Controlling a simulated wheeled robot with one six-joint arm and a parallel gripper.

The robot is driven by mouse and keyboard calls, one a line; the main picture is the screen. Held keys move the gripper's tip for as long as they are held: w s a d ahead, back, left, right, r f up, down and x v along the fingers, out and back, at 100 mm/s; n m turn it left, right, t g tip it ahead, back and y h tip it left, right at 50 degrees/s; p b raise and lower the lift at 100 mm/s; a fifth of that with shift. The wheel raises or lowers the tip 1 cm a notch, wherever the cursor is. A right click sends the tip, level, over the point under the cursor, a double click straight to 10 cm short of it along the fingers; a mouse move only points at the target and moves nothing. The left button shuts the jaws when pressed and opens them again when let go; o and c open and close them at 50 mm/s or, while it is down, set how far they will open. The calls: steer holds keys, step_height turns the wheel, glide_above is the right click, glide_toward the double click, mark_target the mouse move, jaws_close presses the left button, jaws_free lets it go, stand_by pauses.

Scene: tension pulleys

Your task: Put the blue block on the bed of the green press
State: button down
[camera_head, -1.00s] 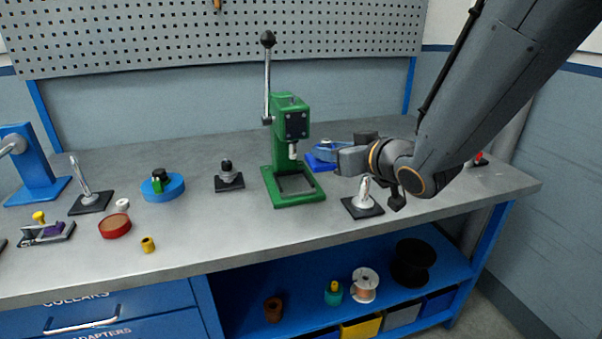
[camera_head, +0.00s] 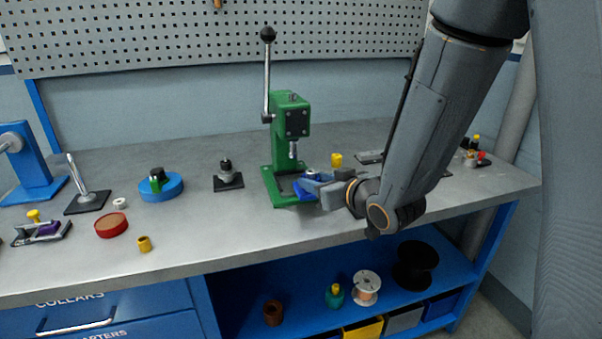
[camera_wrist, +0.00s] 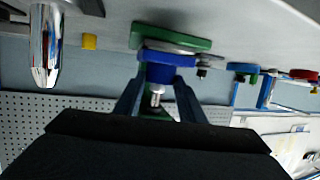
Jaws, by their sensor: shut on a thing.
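The green press (camera_head: 291,118) stands on the bench with its lever raised. Its bed (camera_head: 287,203) is low at the front, with the ram above it. My gripper (camera_head: 308,183) is shut on the blue block (camera_head: 302,192) at the right edge of the bed. In the wrist view the blue block (camera_wrist: 167,67) sits between the two fingertips (camera_wrist: 160,80), with the press's green base (camera_wrist: 172,37) just beyond it. I cannot tell whether the block touches the bed. My fingers hide part of the block and the bed's right side.
A chrome post (camera_wrist: 44,45) stands close by in the wrist view; my arm hides it in the head view. A yellow piece (camera_head: 336,159) is behind my gripper. A dark fixture (camera_head: 228,179) and a blue disc (camera_head: 161,187) stand left of the press.

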mark_target(299, 170)
steer(key=w+a, duration=0.1)
steer(key=w, duration=0.1)
steer(key=w+a+p, duration=0.1)
steer(key=w+a, duration=0.1)
steer(key=w, duration=0.1)
steer(key=w+a, duration=0.1)
steer(key=w, duration=0.1)
steer(key=shift+w+a+r+p, duration=0.15)
steer(key=shift+w+a+p, duration=0.05)
steer(key=shift+w+p, duration=0.2)
steer(key=shift+w, duration=0.2)
steer(key=shift+s+f, duration=0.2)
steer(key=shift+f, duration=0.65)
steer(key=c, duration=1.5)
jaws_free()
steer(key=shift+f, duration=0.1)
steer(key=o, duration=0.3)
steer(key=shift+w, duration=0.1)
steer(key=shift+o, duration=0.2)
steer(key=shift+r, duration=0.25)
